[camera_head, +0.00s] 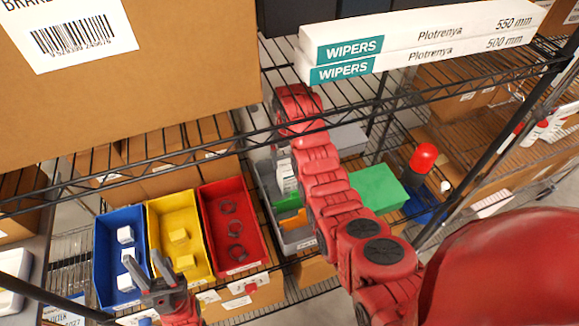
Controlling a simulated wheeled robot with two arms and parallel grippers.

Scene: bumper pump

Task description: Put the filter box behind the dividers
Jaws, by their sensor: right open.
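A grey bin (299,240) on the shelf has an orange piece (293,221) standing inside, which looks like a divider. A small white item with dark marks (286,177) is at the bin's back part, partly covered by my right arm; I cannot tell for sure that it is the filter box. My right arm reaches over the bin to the back of the shelf. My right gripper (279,145) is near the white item, open and mostly hidden by the arm. My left gripper (149,263) is open and empty, in front of the blue and yellow bins.
Blue bin (104,262), yellow bin (158,222) and red bin (258,220) hold small parts. A green box (378,188) and a red-capped item (423,158) are right of my arm. A large carton (130,100) and wiper boxes (420,50) sit on the wire shelf above.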

